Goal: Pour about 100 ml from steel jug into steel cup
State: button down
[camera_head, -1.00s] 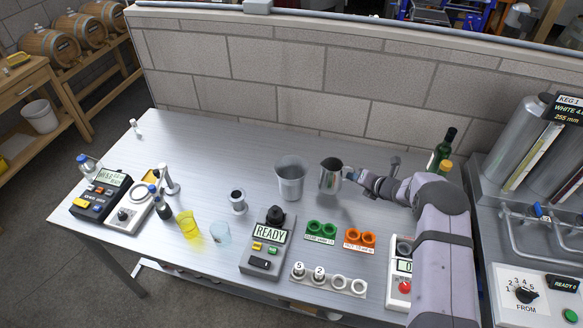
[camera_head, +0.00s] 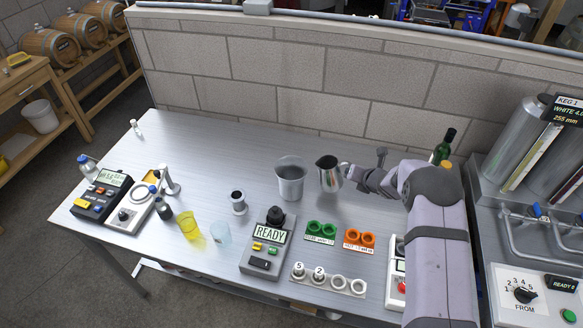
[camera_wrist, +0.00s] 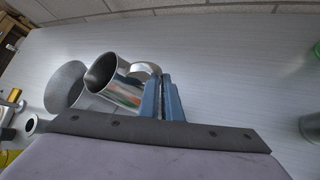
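The steel jug (camera_head: 329,174), shiny with a spout and handle, is right of the grey bucket and looks raised a little off the bench, roughly upright. My gripper (camera_head: 349,174) is at its right side. In the wrist view, the blue fingers (camera_wrist: 161,98) are close together at the handle of the jug (camera_wrist: 128,90), shut on it. A small metal cup with a dark inside (camera_head: 238,204), apparently the steel cup, stands on the bench left of the bucket; it also shows at the left edge of the wrist view (camera_wrist: 31,125). The liquid in the jug is not visible.
A large grey bucket (camera_head: 291,184) stands between jug and small cup. In front are a READY device (camera_head: 262,250), green (camera_head: 320,230) and orange (camera_head: 359,239) holders and a white rack (camera_head: 328,280). A yellow glass (camera_head: 188,227) and clear glass (camera_head: 220,233) stand left.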

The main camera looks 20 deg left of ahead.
aim_at(339, 169)
jog(key=a+r+h+b, duration=0.1)
jog(key=r, duration=0.2)
jog(key=a+r+n+h+b, duration=0.1)
jog(key=a+r+b, duration=0.1)
jog(key=r, duration=0.1)
jog(key=a+r+n+h+b, duration=0.1)
jog(key=r+b, duration=0.1)
jog(key=r, duration=0.1)
jog(key=shift+s+a+r+t, duration=0.15)
jog(key=shift+s+a+t, duration=0.15)
jog(key=shift+a, duration=0.05)
jog(key=shift+s+a+r+h+b, duration=0.15)
jog(key=shift+a+h+b, duration=0.2)
jog(key=shift+b, duration=0.6)
jog(key=shift+a+n+h+b, duration=0.1)
jog(key=shift+n+h+b, duration=0.2)
jog(key=shift+b, duration=0.65)
jog(key=shift+s+a+r+n+t+h+b, duration=0.1)
jog(key=shift+a+r+n+t+h+b, duration=0.1)
jog(key=shift+r+n+h+b, duration=0.15)
jog(key=shift+s+a+r+n+t+h+b, duration=0.1)
jog(key=shift+a+r+t+h+b, duration=0.15)
jog(key=shift+r, duration=0.25)
jog(key=shift+s+a+r+n+t+h+b, duration=0.1)
jog(key=shift+a+r+n+h+b, duration=0.15)
jog(key=shift+r+h, duration=0.15)
jog(key=shift+a+n+t+h+b, duration=0.25)
jog(key=shift+a+n+h+b, duration=0.1)
jog(key=shift+h, duration=0.1)
jog(key=shift+r, duration=0.2)
